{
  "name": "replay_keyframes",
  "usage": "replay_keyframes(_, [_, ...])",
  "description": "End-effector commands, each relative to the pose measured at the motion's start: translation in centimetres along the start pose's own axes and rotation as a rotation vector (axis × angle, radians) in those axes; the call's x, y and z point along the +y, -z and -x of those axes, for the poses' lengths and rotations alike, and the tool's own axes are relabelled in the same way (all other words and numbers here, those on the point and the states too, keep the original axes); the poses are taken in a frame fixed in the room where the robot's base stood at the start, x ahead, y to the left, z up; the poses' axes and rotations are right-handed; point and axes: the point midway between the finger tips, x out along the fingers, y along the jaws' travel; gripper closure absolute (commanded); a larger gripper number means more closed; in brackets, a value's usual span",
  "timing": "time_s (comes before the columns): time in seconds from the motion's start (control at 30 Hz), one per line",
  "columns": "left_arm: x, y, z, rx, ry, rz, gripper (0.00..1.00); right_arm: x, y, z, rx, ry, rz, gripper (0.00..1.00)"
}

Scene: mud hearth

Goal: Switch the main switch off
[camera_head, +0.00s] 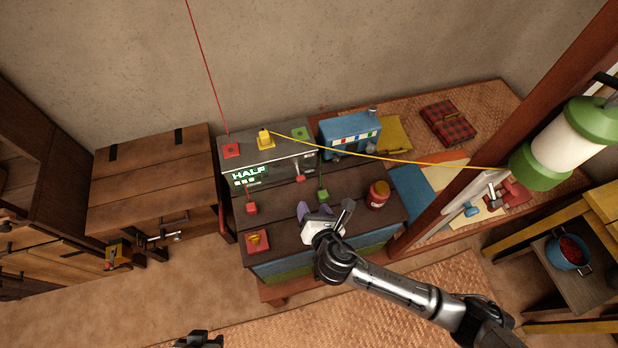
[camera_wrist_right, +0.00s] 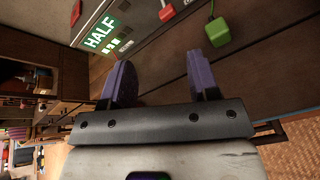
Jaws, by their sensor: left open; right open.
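A grey power box (camera_head: 290,158) stands at the back of the dark wooden bench, its green display (camera_head: 252,172) reading HALF. A small red-tipped lever (camera_head: 300,178) sticks out from its front, right of the display; it also shows at the top of the right wrist view (camera_wrist_right: 167,13). I cannot tell for certain which control is the main switch. My right gripper (camera_head: 314,211) is open and empty over the bench, its purple fingers (camera_wrist_right: 160,82) apart and short of the box. My left gripper (camera_head: 200,340) is only partly visible at the bottom edge.
A green block on a cable (camera_head: 323,195), a red block (camera_head: 251,208) and a red jar (camera_head: 378,194) stand on the bench. A yellow cable (camera_head: 400,161) runs right from the box toward a lantern (camera_head: 565,142). A wooden post (camera_head: 470,150) stands right of the bench.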

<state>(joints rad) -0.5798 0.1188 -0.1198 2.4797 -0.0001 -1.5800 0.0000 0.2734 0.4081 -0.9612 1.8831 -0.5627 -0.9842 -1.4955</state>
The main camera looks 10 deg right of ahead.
Motion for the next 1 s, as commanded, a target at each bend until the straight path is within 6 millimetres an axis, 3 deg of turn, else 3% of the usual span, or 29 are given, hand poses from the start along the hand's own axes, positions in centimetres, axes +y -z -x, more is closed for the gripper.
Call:
replay_keyframes(0.2, [-0.2,-0.1,0.0,-0.002,0.006,-0.008,0.57,-0.5,0.1,0.0,0.013,0.029,0.334,0.45])
replay_keyframes(0.47, [-0.2,-0.1,-0.1,-0.002,0.005,-0.007,0.57,-0.6,0.1,-0.4,0.013,0.030,0.490,0.45])
replay_keyframes(0.67, [0.0,-0.2,-0.4,-0.001,0.000,-0.001,0.57,-0.7,0.1,-3.0,0.011,0.032,0.496,0.45])
replay_keyframes(1.0, [0.2,-0.4,-1.4,0.000,-0.005,0.006,0.57,-0.8,0.2,-9.4,0.012,0.031,0.494,0.45])
